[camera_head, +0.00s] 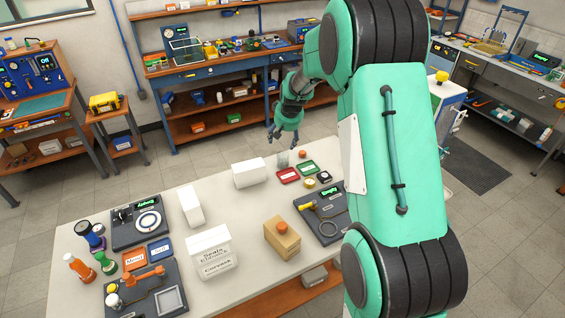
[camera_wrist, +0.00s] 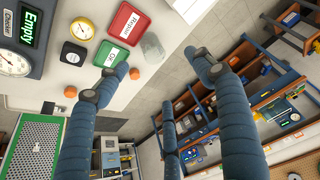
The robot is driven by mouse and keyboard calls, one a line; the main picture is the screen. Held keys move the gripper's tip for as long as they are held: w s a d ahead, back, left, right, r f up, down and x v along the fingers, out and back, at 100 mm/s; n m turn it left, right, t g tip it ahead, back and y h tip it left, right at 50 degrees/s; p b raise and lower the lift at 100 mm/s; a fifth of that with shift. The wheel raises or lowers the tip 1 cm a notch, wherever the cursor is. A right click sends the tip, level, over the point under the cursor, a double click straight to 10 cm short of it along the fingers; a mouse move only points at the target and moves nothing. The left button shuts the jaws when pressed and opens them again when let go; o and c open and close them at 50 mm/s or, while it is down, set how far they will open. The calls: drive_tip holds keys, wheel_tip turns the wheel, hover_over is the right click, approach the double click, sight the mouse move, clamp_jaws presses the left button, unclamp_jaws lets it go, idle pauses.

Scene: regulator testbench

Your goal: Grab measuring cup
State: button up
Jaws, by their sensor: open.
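The measuring cup seems to be the clear, greyish vessel (camera_wrist: 153,48) near the table's edge in the wrist view. It also shows in the head view as a small translucent shape (camera_head: 283,159) at the far edge of the table. My gripper (camera_head: 283,137) hangs above and just beyond that edge in the head view. In the wrist view, my gripper (camera_wrist: 158,72) has its fingers spread wide, with nothing between them. The cup appears beyond the fingertips, and no contact is visible.
A red tray (camera_head: 288,175) and a green tray (camera_head: 308,167) lie near the cup. An orange round piece (camera_head: 302,154) is close by. A white box (camera_head: 250,173) stands left of the trays. A gauge board (camera_head: 322,213) lies nearer. Bare tabletop (camera_head: 222,196) separates several items.

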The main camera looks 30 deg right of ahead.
wheel_tip(320, 180, down, 5)
drive_tip(key=w+d, duration=0.2)
drive_tip(key=d, duration=0.1)
drive_tip(key=shift+w, duration=0.2)
approach(283, 155)
drive_tip(key=s+a, duration=0.1)
drive_tip(key=shift+s+b+x, duration=0.2)
drive_tip(key=shift+b+x, duration=0.15)
drive_tip(key=shift+x, duration=0.75)
drive_tip(key=shift+f, duration=0.15)
drive_tip(key=shift+b+x, duration=0.35)
drive_tip(key=shift+x, duration=2.2)
drive_tip(key=shift+w, duration=0.1)
drive_tip(key=shift+c, duration=0.5)
